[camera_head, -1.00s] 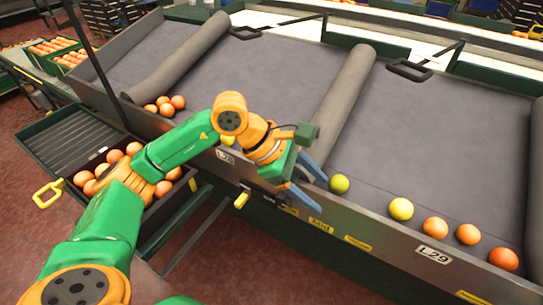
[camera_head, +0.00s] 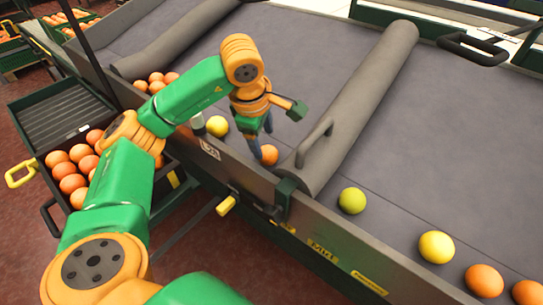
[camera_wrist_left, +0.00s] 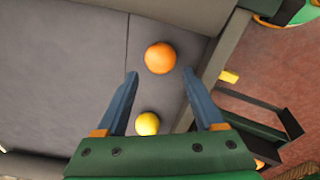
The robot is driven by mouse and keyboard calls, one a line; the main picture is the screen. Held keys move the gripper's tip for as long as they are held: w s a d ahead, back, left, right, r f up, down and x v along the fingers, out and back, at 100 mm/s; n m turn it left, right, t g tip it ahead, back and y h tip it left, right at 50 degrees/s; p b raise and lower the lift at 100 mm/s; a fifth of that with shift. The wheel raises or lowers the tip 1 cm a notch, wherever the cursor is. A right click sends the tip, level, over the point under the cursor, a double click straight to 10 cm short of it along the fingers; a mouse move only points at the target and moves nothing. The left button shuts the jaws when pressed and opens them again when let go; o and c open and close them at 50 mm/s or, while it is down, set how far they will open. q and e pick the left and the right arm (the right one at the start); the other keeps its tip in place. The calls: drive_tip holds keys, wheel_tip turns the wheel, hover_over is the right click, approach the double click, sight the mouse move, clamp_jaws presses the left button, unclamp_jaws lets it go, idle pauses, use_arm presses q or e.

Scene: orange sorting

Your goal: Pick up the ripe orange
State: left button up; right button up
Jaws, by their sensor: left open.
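A ripe orange (camera_head: 269,154) lies at the lower edge of the grey sorting bed's middle lane, beside the roller-like divider. It also shows in the left wrist view (camera_wrist_left: 160,58), just ahead of and between the fingertips. My left gripper (camera_head: 261,142) points down close to this orange, its blue fingers apart and empty. The same fingers show spread in the wrist view (camera_wrist_left: 160,75). A yellow fruit (camera_head: 217,126) lies to the left in the same lane; in the wrist view it (camera_wrist_left: 147,123) appears between the fingers, nearer the palm. My right gripper is not in view.
Several oranges lie in the crate (camera_head: 46,208) at left and in the left lane (camera_head: 157,80). The divider (camera_head: 357,112) and the bed's metal front wall (camera_head: 330,238) stand close to the gripper. A greenish fruit (camera_head: 351,201), a yellow one and oranges line the right lane.

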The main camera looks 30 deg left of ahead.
sight(268, 151)
use_arm(q)
drive_tip(key=x, duration=0.6)
drive_tip(key=shift+w+d+f, duration=0.1)
drive_tip(key=shift+d+f, duration=0.05)
drive_tip(key=shift+d, duration=0.05)
drive_tip(key=c, duration=1)
drive_tip(key=shift+c, duration=0.2)
